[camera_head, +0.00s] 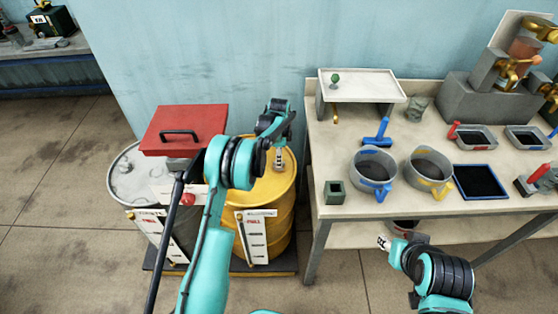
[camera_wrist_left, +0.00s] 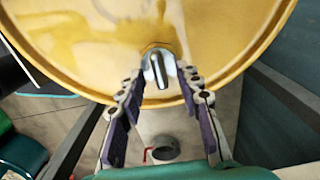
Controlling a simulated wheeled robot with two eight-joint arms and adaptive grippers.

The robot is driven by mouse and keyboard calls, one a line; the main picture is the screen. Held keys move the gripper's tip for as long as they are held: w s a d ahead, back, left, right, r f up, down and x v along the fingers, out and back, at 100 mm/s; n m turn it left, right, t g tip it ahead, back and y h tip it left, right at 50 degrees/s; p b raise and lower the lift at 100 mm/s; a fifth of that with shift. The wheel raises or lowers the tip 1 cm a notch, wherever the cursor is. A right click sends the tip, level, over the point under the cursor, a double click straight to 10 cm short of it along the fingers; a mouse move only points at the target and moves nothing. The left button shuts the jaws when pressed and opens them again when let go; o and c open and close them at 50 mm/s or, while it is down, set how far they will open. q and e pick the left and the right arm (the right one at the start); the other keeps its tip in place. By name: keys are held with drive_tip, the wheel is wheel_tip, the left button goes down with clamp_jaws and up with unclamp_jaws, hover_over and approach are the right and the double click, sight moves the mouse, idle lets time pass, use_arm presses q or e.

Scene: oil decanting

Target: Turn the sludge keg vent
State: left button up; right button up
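In the left wrist view the fitting (camera_wrist_left: 157,68) shows as a short rounded metal stub on the yellow lid (camera_wrist_left: 90,45). My left gripper (camera_wrist_left: 162,84) is open, its fingertips on either side of the stub; contact is not clear. In the head view my left gripper (camera_head: 281,142) is over the lid. My right gripper (camera_head: 396,244) is low before the bench; its fingers are unclear.
A grey drum (camera_head: 126,180) with a red box (camera_head: 184,130) above it stands left of the yellow keg. The bench (camera_head: 330,232) on the right holds two grey pots (camera_head: 372,168) (camera_head: 424,168), trays and a small white stand (camera_head: 362,85). Floor is clear at left.

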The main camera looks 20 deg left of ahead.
use_arm(q)
wheel_tip(320, 180, up, 11)
drive_tip(key=shift+f, duration=0.2)
idle(0.4)
drive_tip(key=s+d+r+n+t, duration=0.25)
drive_tip(key=s+r+n, duration=0.45)
drive_tip(key=s+r, duration=0.8)
drive_tip(key=s+f+n+t, duration=0.2)
drive_tip(key=s+n, duration=0.2)
drive_tip(key=s, duration=0.7)
drive_tip(key=s+f+n+t, duration=0.2)
drive_tip(key=s+n, duration=0.2)
drive_tip(key=s, duration=0.7)
drive_tip(key=shift+d+t, duration=0.25)
drive_tip(key=shift+t, duration=0.1)
drive_tip(key=shift+a, duration=0.1)
